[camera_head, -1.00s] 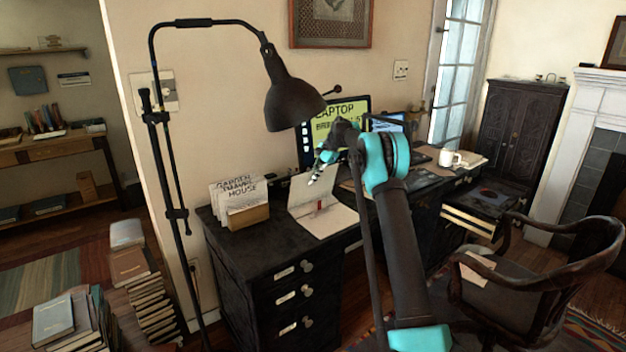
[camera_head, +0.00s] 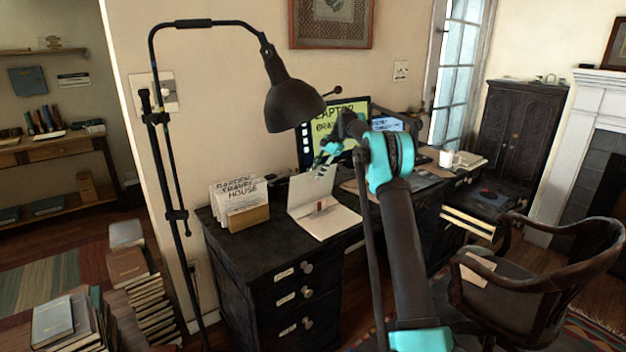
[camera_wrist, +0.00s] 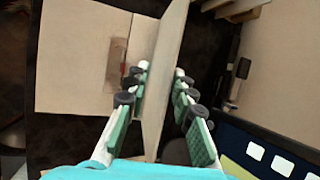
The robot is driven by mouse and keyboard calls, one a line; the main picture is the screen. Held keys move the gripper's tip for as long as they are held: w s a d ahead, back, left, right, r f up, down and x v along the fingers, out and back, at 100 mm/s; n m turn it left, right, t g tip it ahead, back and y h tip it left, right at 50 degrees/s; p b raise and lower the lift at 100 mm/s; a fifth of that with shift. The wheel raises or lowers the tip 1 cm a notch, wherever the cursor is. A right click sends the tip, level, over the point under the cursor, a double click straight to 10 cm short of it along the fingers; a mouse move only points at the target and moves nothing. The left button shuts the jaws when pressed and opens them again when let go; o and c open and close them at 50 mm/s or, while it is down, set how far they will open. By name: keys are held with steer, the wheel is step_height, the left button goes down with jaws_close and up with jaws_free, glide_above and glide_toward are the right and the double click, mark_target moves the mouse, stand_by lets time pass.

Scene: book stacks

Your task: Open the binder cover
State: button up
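The binder lies open on the dark desk, with its pale pages (camera_head: 330,219) flat and its cover (camera_head: 310,188) standing steeply up from the spine. In the wrist view the flat part (camera_wrist: 80,60) is at the left and the raised cover (camera_wrist: 165,70) is seen nearly edge-on. My gripper (camera_head: 325,155) is at the top of the cover. In the wrist view my gripper (camera_wrist: 163,82) is open, with green-padded fingers on either side of the cover. The cover runs between them, nearer the left finger; I cannot tell if they touch.
A holder of upright cards (camera_head: 248,217) stands left of the binder on the desk (camera_head: 228,246). The lamp head (camera_head: 293,104) hangs above and left of my gripper. A monitor (camera_head: 345,115) stands behind, and a white mug (camera_head: 446,158) and chair (camera_head: 530,290) are to the right.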

steer(key=v, duration=0.7)
steer(key=shift+r, duration=0.15)
steer(key=shift+d, duration=0.1)
